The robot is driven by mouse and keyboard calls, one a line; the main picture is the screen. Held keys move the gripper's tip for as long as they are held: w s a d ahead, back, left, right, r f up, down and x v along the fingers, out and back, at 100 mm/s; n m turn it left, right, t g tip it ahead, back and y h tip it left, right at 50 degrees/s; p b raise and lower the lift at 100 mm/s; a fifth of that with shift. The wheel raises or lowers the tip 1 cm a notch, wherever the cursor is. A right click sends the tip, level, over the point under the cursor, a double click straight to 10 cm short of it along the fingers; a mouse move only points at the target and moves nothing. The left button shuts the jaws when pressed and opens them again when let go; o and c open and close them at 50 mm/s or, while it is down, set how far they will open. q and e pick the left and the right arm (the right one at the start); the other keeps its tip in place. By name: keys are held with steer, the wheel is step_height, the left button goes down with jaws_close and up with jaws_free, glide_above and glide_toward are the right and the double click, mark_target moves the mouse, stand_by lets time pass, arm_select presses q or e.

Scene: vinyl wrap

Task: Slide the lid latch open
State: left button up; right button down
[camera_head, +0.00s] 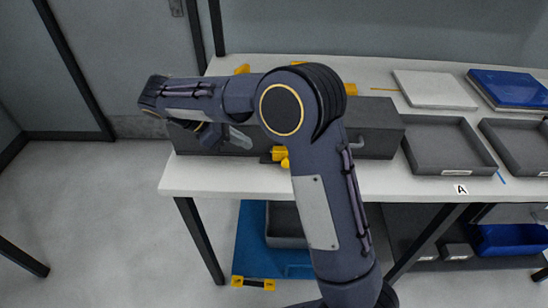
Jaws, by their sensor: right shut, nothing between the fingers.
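A long dark grey box (372,128) lies on the white table (230,180). A yellow latch (280,154) is on its front face, near the middle, partly covered by my right arm. More yellow pieces show behind the arm at the box's far side, one at the left (242,69) and one at the right (351,89). My right gripper (240,139) is in front of the box's left part, left of the front latch and apart from it. It is shut and empty. My right arm hides much of the box top. My left gripper is out of view.
Two grey open trays (452,172) (541,169) stand at the right of the box. A white lid or panel (434,90) and a blue one (508,88) lie behind them. Below the table are a blue case (248,245) and grey and blue bins (513,240). The table's front-left strip is clear.

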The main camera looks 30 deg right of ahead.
steer(key=x, duration=1.1)
steer(key=shift+f+b, duration=0.1)
steer(key=shift+b, duration=0.25)
steer(key=s+d, duration=0.2)
steer(key=d, duration=0.1)
steer(key=shift+s+d+p, duration=0.1)
steer(key=shift+d+p, duration=0.2)
steer(key=shift+p, duration=0.05)
